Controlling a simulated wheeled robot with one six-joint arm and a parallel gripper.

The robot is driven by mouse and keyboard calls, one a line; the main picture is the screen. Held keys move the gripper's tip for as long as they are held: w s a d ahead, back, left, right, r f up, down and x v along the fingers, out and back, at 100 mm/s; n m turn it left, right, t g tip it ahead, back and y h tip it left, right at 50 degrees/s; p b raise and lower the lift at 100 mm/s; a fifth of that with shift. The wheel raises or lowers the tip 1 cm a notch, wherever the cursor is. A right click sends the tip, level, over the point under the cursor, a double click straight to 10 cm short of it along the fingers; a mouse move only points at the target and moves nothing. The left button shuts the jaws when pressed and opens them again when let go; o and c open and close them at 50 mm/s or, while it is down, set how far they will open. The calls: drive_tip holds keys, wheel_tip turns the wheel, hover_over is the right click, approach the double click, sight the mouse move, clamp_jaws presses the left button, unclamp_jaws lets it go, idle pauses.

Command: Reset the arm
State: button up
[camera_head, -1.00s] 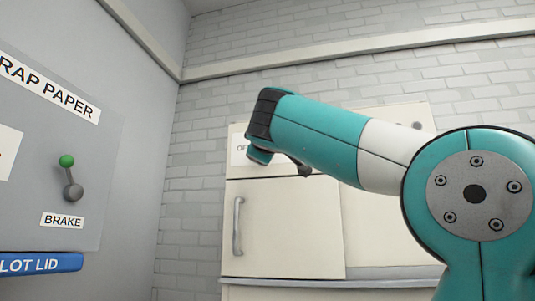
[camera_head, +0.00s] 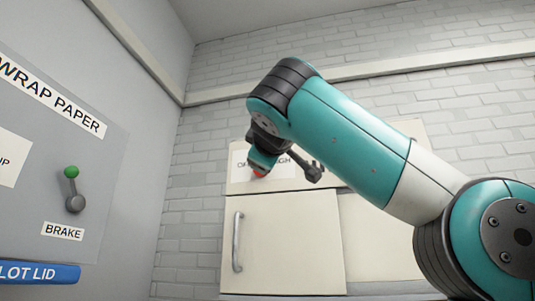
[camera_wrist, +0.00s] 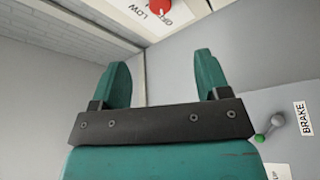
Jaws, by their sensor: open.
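My teal and white arm crosses the right half of the head view, with its elbow raised in front of a cream cabinet. The wrist end hangs down at the left of the arm, partly over the cabinet's label. My gripper (camera_wrist: 161,80) shows in the wrist view with its two teal fingers apart and nothing between them. In the head view its fingers cannot be made out clearly.
A cream cabinet door (camera_head: 285,243) with a grey handle (camera_head: 237,241) stands behind the arm. A red knob (camera_wrist: 160,7) shows in the wrist view.

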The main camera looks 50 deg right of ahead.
idle(0.4)
drive_tip(key=w+a+f+n+t+y+b, duration=0.1)
drive_tip(key=w+a+f+n+y, duration=0.2)
drive_tip(key=w+a+f+y, duration=0.55)
drive_tip(key=w+a+f+n+t+y+b, duration=0.1)
drive_tip(key=w+a+f+n+y, duration=0.25)
drive_tip(key=w+a+f, duration=0.6)
drive_tip(key=s+a+f+g+y, duration=0.2)
drive_tip(key=s+a+f+g, duration=0.1)
drive_tip(key=f, duration=0.7)
drive_tip(key=s+a+f+g+y, duration=0.2)
drive_tip(key=s+f+y, duration=0.1)
drive_tip(key=f, duration=0.7)
drive_tip(key=s+a+f+g, duration=0.2)
drive_tip(key=s+f+g, duration=0.1)
drive_tip(key=s+f, duration=0.3)
drive_tip(key=s+a+f+m+g+y+b, duration=0.1)
drive_tip(key=s+a+f+g, duration=0.1)
drive_tip(key=s+f+g, duration=0.2)
drive_tip(key=s+a+f+m+g+y+b, duration=0.1)
drive_tip(key=s+a+f+g, duration=0.1)
drive_tip(key=s+f, duration=0.8)
drive_tip(key=shift+s+f+g, duration=0.15)
drive_tip(key=shift+f+g, duration=0.4)
drive_tip(key=shift+g, duration=0.25)
